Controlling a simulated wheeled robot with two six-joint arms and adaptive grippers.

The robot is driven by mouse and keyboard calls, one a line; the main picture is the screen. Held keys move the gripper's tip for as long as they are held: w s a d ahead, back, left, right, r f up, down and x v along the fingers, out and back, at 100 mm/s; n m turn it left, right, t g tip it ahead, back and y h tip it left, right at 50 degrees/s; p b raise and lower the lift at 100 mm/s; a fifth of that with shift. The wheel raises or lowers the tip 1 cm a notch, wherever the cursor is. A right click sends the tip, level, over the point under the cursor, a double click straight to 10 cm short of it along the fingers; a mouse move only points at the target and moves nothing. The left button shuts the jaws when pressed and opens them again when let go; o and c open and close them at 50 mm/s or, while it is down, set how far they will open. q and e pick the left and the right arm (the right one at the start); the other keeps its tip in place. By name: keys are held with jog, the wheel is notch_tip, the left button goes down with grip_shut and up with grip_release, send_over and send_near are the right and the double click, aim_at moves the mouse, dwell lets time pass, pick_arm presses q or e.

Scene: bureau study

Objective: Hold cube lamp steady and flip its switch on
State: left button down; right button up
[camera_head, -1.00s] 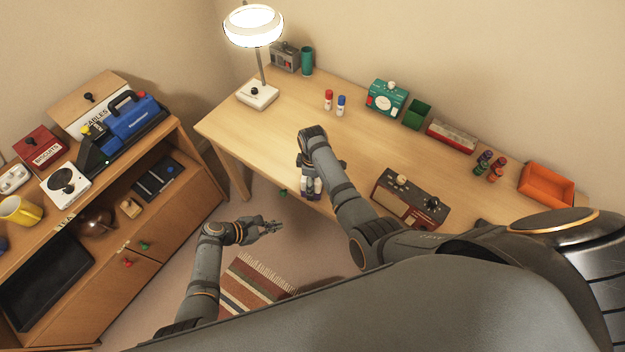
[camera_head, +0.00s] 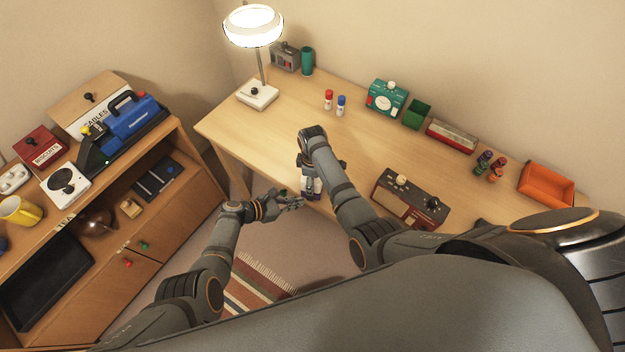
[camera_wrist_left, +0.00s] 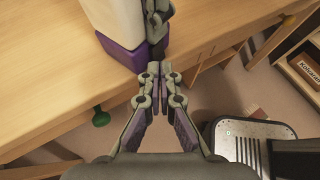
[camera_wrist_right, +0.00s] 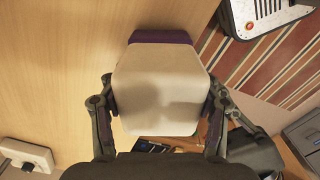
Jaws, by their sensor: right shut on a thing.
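The cube lamp is a white block with a purple base. It fills the middle of the right wrist view (camera_wrist_right: 160,95), its purple end away from the wrist. My right gripper (camera_head: 312,185) is shut on its sides, at the desk's front edge. In the head view my arm mostly hides the lamp. The left wrist view shows part of the lamp (camera_wrist_left: 117,22) with a right finger beside it. My left gripper (camera_wrist_left: 158,72) has its fingers together, empty, just short of the lamp and apart from its purple base. I cannot make out the switch.
The wooden desk (camera_head: 230,125) holds a lit table lamp (camera_head: 257,94), a brown radio (camera_head: 408,200) and a green device (camera_head: 387,98). A wooden cabinet (camera_head: 175,225) stands at the left. A striped rug (camera_head: 245,290) lies on the floor.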

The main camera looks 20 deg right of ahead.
pick_arm(q)
jog(key=shift+d+f, duration=0.3)
jog(key=shift+d, duration=0.25)
dwell(1.1)
pick_arm(e)
jog(key=o, duration=1.4)
pick_arm(q)
jog(key=s+a, duration=0.2)
jog(key=s, duration=0.1)
jog(key=s+a, duration=0.1)
jog(key=s, duration=0.1)
pick_arm(e)
jog(key=shift+o, duration=0.2)
notch_tip(320, 180, up, 7)
jog(key=shift+r, duration=0.2)
